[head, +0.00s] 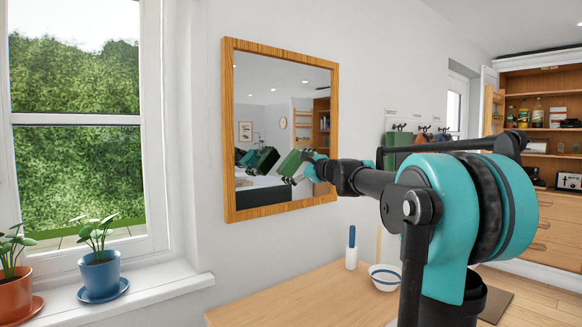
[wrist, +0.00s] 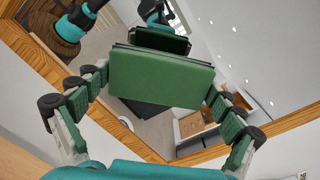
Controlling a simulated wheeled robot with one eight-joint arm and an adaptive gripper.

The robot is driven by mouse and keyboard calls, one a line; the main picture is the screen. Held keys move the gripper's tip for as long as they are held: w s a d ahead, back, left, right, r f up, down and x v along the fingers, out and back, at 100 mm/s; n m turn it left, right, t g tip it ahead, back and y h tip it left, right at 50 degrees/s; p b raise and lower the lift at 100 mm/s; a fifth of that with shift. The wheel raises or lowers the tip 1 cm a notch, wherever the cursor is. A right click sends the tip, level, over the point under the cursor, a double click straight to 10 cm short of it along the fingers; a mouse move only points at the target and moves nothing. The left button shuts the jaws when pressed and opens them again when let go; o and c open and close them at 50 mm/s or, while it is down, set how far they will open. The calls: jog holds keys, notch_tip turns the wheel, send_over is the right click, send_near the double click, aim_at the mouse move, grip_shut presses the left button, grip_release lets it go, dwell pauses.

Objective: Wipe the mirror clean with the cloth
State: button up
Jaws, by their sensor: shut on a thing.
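The mirror (head: 275,90) hangs on the white wall in a wooden frame. It also fills much of the wrist view (wrist: 235,65), where it reflects the room and my arm. My gripper (head: 303,166) is in front of its lower right part. In the wrist view my gripper (wrist: 160,88) has a finger at each side of a green, block-like cloth (wrist: 160,76) and is shut on it. The cloth faces its dark reflection closely; I cannot tell whether it touches the glass. I make out no clear marks on the mirror.
A wooden table (head: 290,297) below the mirror holds a white bowl (head: 385,277) and a blue-handled brush (head: 351,247). Potted plants, one in a blue pot (head: 100,276), stand on the sill (head: 150,296) at left. Coloured items hang on wall hooks (head: 400,127) at right.

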jog(key=shift+v, duration=1.55)
